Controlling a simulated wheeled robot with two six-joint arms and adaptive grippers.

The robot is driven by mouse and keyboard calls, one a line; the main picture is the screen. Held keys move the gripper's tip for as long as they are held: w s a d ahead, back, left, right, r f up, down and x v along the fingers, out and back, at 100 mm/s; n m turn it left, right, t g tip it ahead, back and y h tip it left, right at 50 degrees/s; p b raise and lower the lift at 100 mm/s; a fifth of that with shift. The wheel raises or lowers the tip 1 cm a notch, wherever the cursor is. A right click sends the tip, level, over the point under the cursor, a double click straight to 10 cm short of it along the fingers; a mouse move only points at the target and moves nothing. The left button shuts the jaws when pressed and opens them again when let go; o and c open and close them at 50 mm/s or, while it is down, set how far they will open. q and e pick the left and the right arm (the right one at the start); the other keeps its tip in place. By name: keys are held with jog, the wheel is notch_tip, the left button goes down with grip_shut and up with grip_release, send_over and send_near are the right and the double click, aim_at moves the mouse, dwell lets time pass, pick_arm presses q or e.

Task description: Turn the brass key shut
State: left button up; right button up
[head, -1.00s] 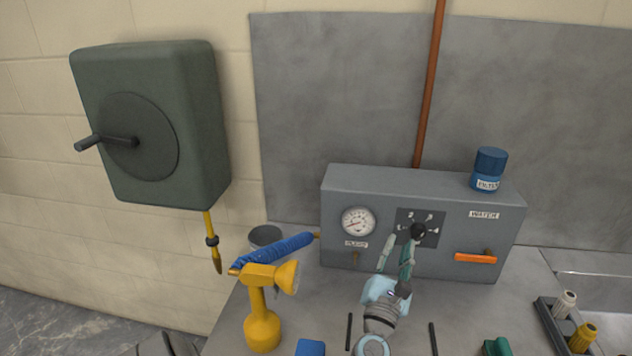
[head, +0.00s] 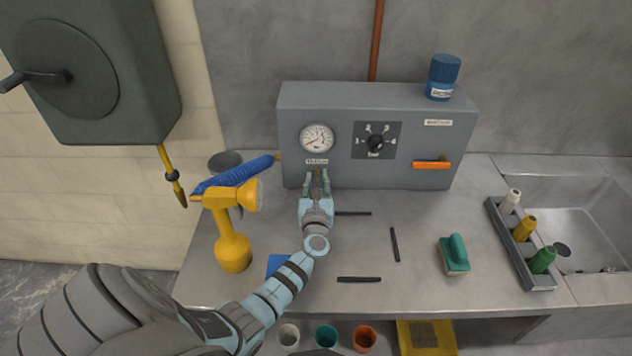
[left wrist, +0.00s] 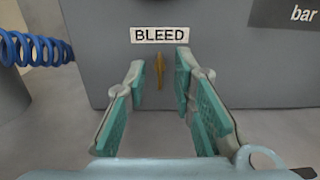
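The small brass key (left wrist: 160,71) sits under the white BLEED label (left wrist: 159,35) on the front of the grey box (head: 250,0). In the left wrist view it looks narrow and upright. My left gripper (head: 317,183) is open in front of the box's lower left. In the left wrist view its teal pads (left wrist: 160,90) stand on either side of the key with a gap on both sides. In the head view the fingers largely hide the key. My right gripper is not in view.
The box carries a gauge (head: 316,138), a black selector knob (head: 376,143) and an orange handle (head: 431,165). A yellow sprayer (head: 233,250) and blue coiled hose (head: 235,174) stand close left of my left gripper. A blue canister (head: 443,78) stands on top.

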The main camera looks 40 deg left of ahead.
pick_arm(q)
jog(key=shift+w+a, duration=0.15)
grip_shut()
